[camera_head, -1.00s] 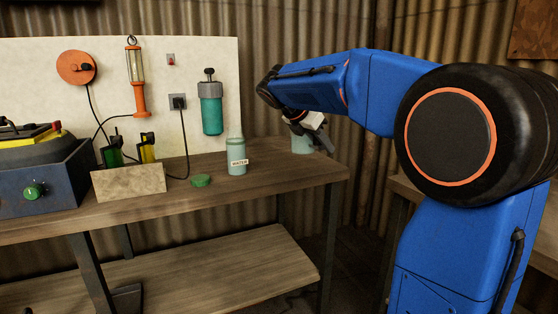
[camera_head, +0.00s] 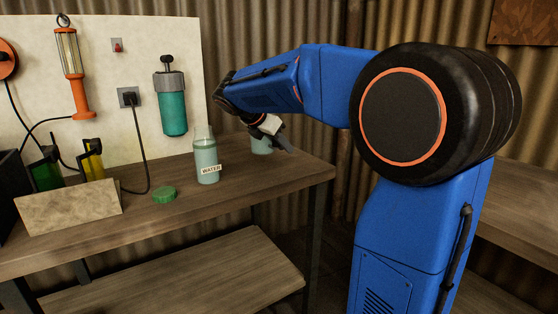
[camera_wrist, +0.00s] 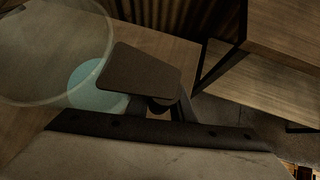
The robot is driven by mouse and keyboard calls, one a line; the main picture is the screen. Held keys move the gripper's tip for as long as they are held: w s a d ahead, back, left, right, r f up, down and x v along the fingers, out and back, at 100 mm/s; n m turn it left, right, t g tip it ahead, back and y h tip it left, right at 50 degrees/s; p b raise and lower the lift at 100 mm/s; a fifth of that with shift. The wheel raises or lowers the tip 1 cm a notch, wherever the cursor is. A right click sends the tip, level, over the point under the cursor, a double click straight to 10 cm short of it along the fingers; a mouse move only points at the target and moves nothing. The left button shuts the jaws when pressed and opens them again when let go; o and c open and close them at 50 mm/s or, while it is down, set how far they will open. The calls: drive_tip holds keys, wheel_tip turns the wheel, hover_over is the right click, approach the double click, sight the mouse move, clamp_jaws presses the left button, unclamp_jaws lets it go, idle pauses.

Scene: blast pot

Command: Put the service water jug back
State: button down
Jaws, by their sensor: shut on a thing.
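The service water jug (camera_head: 261,146) is pale blue-green and stands at the right end of the workbench, partly hidden behind my gripper. My gripper (camera_head: 276,133) is shut on it. In the wrist view the jug shows as a large clear round rim (camera_wrist: 108,50) with blue-green water (camera_wrist: 93,84) inside, beside the dark finger (camera_wrist: 148,78). I cannot tell whether its base touches the bench top. A clear bottle labelled WATER (camera_head: 207,160) stands upright and uncapped to the left of my gripper.
A green cap (camera_head: 163,194) lies on the workbench (camera_head: 230,208) near the bottle. A stone-like block (camera_head: 70,207) and green and yellow items stand farther left. A teal canister (camera_head: 172,105) hangs on the white board behind. Another wooden surface (camera_head: 520,205) is at right.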

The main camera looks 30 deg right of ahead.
drive_tip(key=shift+f, duration=2.4)
drive_tip(key=shift+f, duration=0.15)
drive_tip(key=c, duration=1.5)
unclamp_jaws()
drive_tip(key=shift+c, duration=0.2)
